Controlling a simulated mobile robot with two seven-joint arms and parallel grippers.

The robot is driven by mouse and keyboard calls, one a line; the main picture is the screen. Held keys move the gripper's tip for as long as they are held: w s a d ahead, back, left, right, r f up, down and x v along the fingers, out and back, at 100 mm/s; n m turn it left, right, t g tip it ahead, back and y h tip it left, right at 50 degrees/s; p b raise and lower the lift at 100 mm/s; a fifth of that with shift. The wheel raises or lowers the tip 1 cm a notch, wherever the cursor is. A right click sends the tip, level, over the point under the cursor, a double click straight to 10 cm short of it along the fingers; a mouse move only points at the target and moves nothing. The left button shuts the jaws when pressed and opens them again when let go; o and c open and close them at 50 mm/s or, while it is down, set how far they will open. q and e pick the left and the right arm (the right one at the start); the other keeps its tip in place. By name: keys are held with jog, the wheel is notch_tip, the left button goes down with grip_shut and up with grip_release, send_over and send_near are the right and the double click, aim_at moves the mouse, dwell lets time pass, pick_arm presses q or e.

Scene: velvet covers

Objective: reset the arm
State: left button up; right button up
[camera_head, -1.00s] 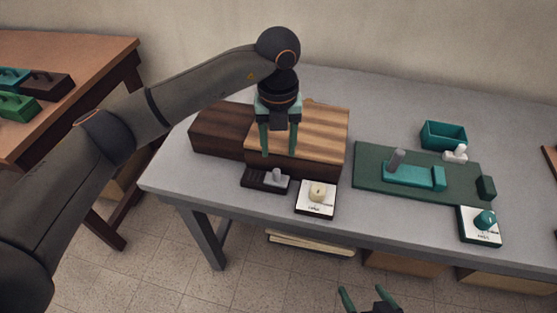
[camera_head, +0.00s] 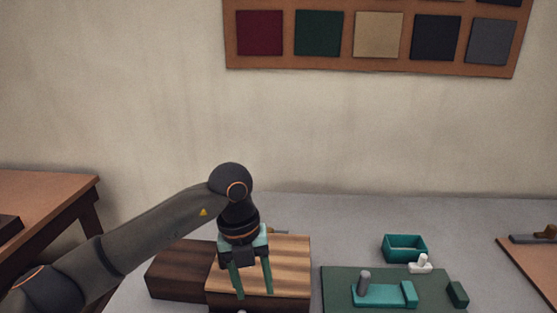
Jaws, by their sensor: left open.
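My left gripper (camera_head: 254,282) comes in from the left on its dark arm and points down over the striped wooden block (camera_head: 290,262). Its two green fingers stand apart with nothing between them. I cannot tell whether the fingertips touch the block. A darker wooden block (camera_head: 180,270) sits at the left of the striped one. My right gripper is out of view.
A teal open box (camera_head: 405,246) and a small white piece (camera_head: 420,264) stand at the right. A green board (camera_head: 338,283) carries a teal fixture (camera_head: 385,293) with a grey peg. Colour swatches (camera_head: 320,33) hang on the wall.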

pick_arm(q)
jog(key=s+d+m+g+h+p, duration=0.2)
jog(key=s+d+g+h, duration=0.2)
jog(key=s+d+h, duration=0.65)
jog(key=w+d+r+n+t+h+p, duration=0.25)
jog(key=d+r+n+h, duration=0.3)
jog(key=r+h, duration=0.35)
jog(key=w+a+f+n+t+y+p, duration=0.1)
jog(key=w+a+f+n+t+y, duration=0.2)
jog(key=a+f+n+t+y, duration=0.5)
jog(key=w+a+f+n+t+y+p, duration=0.25)
jog(key=a+n+t, duration=0.45)
jog(key=n+t, duration=0.55)
jog(key=s+a+f+n+g+y, duration=0.4)
jog(key=s+a+f, duration=0.1)
jog(key=s+f, duration=0.3)
jog(key=s+a+f+n+g+y+p, duration=0.1)
jog(key=s+a+f+n+g+y, duration=0.3)
jog(key=s+f, duration=0.4)
notch_tip(320, 180, down, 3)
jog(key=shift+a+r+g, duration=0.1)
jog(key=shift+a+g, duration=0.5)
jog(key=shift+a, duration=0.6)
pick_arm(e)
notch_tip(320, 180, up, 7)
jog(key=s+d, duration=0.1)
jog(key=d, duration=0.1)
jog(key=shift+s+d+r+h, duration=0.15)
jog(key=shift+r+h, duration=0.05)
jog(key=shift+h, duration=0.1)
